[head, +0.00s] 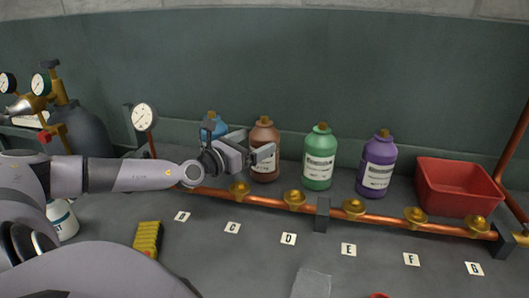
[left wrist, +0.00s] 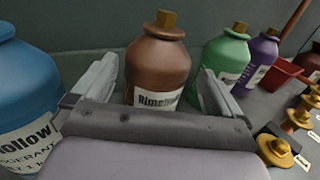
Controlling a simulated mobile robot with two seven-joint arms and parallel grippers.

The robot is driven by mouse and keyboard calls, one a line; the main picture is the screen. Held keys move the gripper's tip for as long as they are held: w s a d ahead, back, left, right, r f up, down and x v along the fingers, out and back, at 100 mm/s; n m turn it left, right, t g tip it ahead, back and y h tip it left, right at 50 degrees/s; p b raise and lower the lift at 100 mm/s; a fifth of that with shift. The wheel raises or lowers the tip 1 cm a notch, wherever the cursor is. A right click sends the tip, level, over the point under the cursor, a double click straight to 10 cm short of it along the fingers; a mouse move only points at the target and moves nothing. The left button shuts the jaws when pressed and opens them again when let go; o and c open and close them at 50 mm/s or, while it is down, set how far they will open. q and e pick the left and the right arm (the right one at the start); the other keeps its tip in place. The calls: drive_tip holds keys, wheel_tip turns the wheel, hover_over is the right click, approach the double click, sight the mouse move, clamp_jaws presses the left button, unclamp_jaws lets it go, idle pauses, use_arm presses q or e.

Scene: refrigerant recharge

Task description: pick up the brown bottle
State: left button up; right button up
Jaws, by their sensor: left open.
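The brown bottle (head: 265,150) stands upright near the back wall, between a blue bottle (head: 214,124) and a green bottle (head: 319,158). In the left wrist view the brown bottle (left wrist: 157,62) stands ahead, in line with the gap between the fingers, its label partly hidden by the gripper. My left gripper (head: 256,152) is open and empty, in front of the bottle and slightly to its left in the head view. It also shows in the left wrist view (left wrist: 157,88). I cannot tell whether the fingers touch the bottle. My right gripper is not in view.
A copper pipe with brass valves (head: 294,199) runs along the front of the bottles. A purple bottle (head: 377,165) and a red bin (head: 458,188) stand to the right. A yellow item (head: 148,239) lies at the front left. Lettered tags lie on the grey counter.

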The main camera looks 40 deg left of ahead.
sight(265, 136)
use_arm(q)
drive_tip(key=w, duration=0.2)
drive_tip(key=shift+w+a+r+p, duration=0.1)
drive_tip(key=shift+w+p, duration=0.25)
drive_tip(key=shift+w, duration=1.05)
drive_tip(key=shift+c, duration=0.3)
